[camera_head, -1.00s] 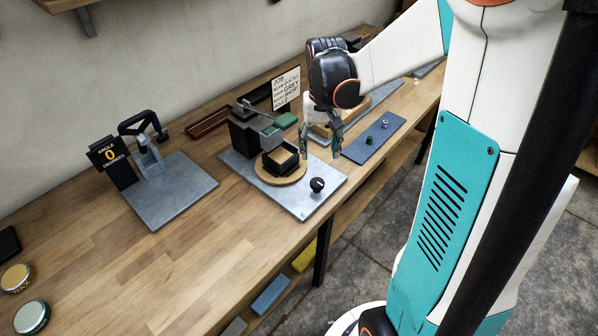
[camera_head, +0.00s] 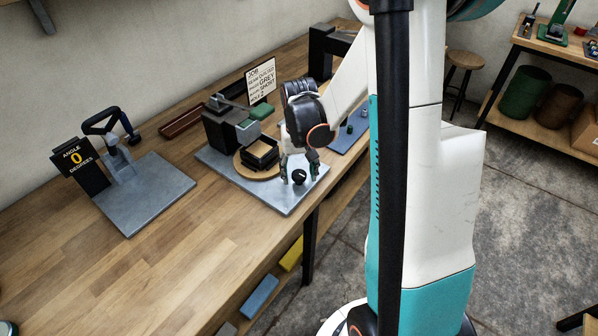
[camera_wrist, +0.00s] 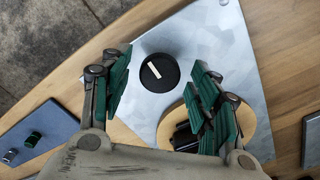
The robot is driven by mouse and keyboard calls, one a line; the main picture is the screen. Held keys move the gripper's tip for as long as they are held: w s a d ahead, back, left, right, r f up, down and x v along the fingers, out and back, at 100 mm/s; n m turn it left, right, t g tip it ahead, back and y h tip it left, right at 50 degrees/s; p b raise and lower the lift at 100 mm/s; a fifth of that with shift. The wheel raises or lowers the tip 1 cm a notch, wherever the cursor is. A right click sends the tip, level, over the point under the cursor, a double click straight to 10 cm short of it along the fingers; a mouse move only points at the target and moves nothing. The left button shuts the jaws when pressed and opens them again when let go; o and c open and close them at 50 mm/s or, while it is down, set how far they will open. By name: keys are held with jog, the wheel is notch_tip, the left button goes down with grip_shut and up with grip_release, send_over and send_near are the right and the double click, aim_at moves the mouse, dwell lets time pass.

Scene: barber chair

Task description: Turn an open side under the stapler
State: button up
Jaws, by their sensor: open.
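The stapler (camera_head: 222,124) is a black block with a grey arm reaching over the turntable. The round wooden turntable (camera_head: 244,172) carries an open black box frame (camera_head: 262,157), which lies beside and partly under the stapler's arm. A round black knob (camera_head: 299,177) with a white mark sits at the plate's near corner. My gripper (camera_head: 299,170) is open, its green-padded fingers pointing down on either side of the knob. The wrist view shows the knob (camera_wrist: 159,72) between the spread fingers (camera_wrist: 162,80), with a gap on both sides. The right finger hides part of the turntable (camera_wrist: 240,118) and frame.
The grey metal plate (camera_head: 290,202) bears the stapler. A blue mat (camera_head: 343,143) with small parts lies beyond my gripper. An angle stand reading 0 degrees (camera_head: 75,156) is at left, and a job card (camera_head: 260,82) stands behind. The bench front is clear.

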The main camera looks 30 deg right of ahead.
jog(key=c, duration=1.1)
jog(key=shift+n, duration=0.4)
jog(key=n, duration=0.3)
jog(key=shift+n+b, duration=0.3)
jog(key=shift+n, duration=0.1)
jog(key=n, duration=0.9)
jog(key=shift+b, duration=0.35)
jog(key=shift+n, duration=2)
